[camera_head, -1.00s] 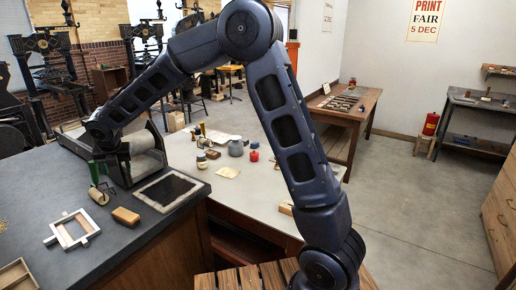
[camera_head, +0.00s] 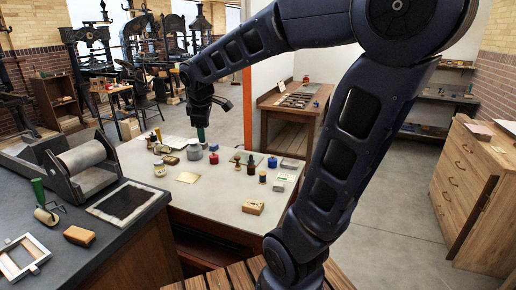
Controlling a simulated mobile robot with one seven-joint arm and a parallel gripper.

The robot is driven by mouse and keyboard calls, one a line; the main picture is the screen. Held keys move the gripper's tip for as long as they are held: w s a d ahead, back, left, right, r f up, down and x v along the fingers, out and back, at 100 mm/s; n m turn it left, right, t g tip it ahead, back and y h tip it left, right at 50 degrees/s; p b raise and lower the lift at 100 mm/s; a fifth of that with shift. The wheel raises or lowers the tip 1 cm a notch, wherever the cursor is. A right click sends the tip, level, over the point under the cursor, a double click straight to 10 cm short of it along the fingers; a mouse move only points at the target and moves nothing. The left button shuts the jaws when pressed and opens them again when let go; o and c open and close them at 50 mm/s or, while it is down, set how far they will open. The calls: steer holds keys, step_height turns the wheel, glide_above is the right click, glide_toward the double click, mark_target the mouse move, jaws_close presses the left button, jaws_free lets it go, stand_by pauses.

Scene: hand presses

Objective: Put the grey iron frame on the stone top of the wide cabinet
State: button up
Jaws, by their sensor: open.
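I cannot make out a thing that is surely the grey iron frame. A pale rectangular frame (camera_head: 38,263) lies flat on the dark grey top (camera_head: 105,238) of the wide counter at lower left. I cannot tell if this top is the stone one. My gripper (camera_head: 201,136) points down above the back of the pale grey worktable (camera_head: 225,207), well away from the pale frame. It is open; its fingers are small in view, with a green patch at their end that I cannot resolve.
A roller press (camera_head: 85,165), a green-handled roller (camera_head: 46,214), a wooden block (camera_head: 79,236) and a dark plate (camera_head: 124,203) occupy the counter. A drawer cabinet (camera_head: 467,185) stands at right.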

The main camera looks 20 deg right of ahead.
steer(key=s+d+f+m, duration=0.3)
steer(key=s+d+m, duration=1)
steer(key=s, duration=0.2)
steer(key=shift+y, duration=0.4)
